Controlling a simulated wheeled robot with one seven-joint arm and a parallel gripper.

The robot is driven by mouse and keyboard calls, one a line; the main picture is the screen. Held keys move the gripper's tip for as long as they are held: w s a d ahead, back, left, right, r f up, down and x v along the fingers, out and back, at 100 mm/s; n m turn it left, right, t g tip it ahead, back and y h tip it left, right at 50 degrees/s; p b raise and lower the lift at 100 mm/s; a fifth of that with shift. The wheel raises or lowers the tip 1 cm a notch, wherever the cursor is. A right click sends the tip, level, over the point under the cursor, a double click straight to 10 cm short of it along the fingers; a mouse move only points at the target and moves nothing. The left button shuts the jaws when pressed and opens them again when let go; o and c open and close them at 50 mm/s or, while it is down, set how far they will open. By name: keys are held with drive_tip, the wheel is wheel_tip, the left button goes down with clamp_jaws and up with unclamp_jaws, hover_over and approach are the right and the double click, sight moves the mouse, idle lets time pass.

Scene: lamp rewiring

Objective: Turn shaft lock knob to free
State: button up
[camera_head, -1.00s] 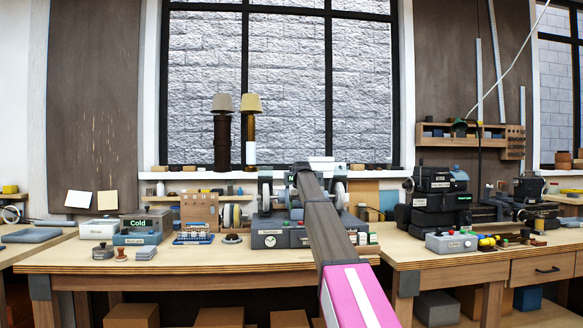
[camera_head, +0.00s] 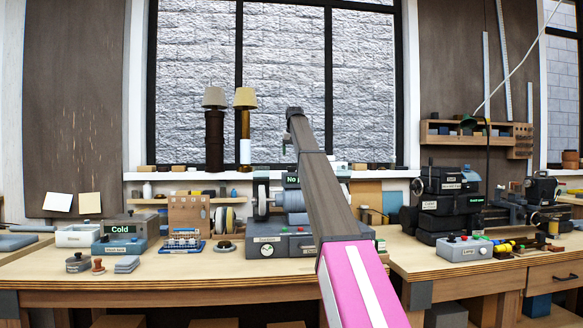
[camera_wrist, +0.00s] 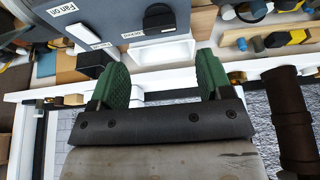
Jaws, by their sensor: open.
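The grey bench machine (camera_head: 266,246), with a round gauge and a dark display, stands on the middle bench, partly behind my arm. In the wrist view its grey-blue body (camera_wrist: 150,35) fills the top, with a "Fan on" label.
The "Cold" box (camera_head: 125,226) and small parts stand to the left on the bench. Stacked black units (camera_head: 446,205) and a grey control box (camera_head: 464,249) are to the right. Two lamps (camera_head: 214,130) (camera_head: 245,130) stand on the window sill behind.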

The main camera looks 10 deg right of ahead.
sight(292, 169)
drive_tip(key=x, duration=0.7)
drive_tip(key=shift+w+f, duration=0.15)
drive_tip(key=shift+f, duration=0.2)
drive_tip(key=c, duration=0.9)
